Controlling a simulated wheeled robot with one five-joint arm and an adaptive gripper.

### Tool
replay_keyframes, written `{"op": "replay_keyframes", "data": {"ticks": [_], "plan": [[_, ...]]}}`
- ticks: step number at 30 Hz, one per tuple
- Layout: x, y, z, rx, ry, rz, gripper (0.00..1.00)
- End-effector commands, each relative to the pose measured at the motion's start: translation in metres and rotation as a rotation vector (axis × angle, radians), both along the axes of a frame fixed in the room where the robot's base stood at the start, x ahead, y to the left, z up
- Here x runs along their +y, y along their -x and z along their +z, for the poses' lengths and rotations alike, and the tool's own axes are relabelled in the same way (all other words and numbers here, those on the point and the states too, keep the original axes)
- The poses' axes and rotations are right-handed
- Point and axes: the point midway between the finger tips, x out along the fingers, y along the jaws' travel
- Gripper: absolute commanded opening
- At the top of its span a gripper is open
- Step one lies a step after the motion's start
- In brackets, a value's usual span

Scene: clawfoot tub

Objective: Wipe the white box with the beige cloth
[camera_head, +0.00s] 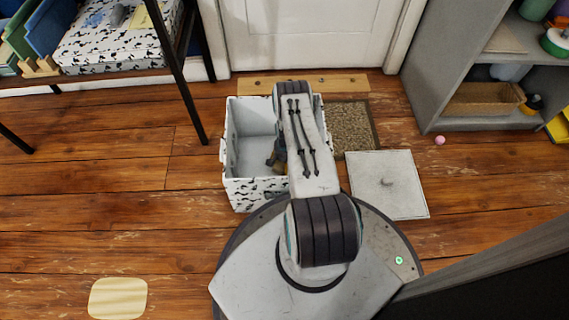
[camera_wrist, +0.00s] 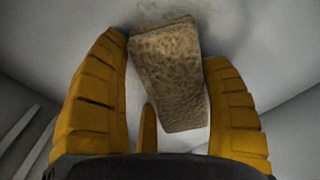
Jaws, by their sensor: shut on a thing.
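The white box (camera_head: 235,185), with black specks on its outside, stands open-topped on the floor in front of the door. My arm reaches over its right side, and my gripper (camera_head: 278,158) is down inside the box, partly hidden by the arm. In the wrist view my gripper (camera_wrist: 165,55) has its yellow fingers either side of a beige-brown, rough-textured piece (camera_wrist: 168,85), which looks like the beige cloth. It is shut on this piece. Pale grey inner surfaces of the box (camera_wrist: 255,30) lie close behind it. Whether the cloth touches them is unclear.
A flat white lid (camera_head: 388,184) lies right of the box, by my base. A brown mat (camera_head: 355,130) and a wooden strip (camera_head: 345,84) lie behind. A grey shelf (camera_head: 480,125) stands right, a black-legged table left. A pale cream piece (camera_head: 118,298) lies at lower left.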

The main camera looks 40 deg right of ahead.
Motion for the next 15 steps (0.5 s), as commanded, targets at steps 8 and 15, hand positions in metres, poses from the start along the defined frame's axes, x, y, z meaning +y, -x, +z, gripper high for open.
{"op": "replay_keyframes", "data": {"ticks": [8,15], "plan": [[-0.018,0.014,-0.001,0.001,-0.001,-0.004,0.48],[-0.029,0.023,0.0,0.002,0.001,-0.003,0.48]]}}
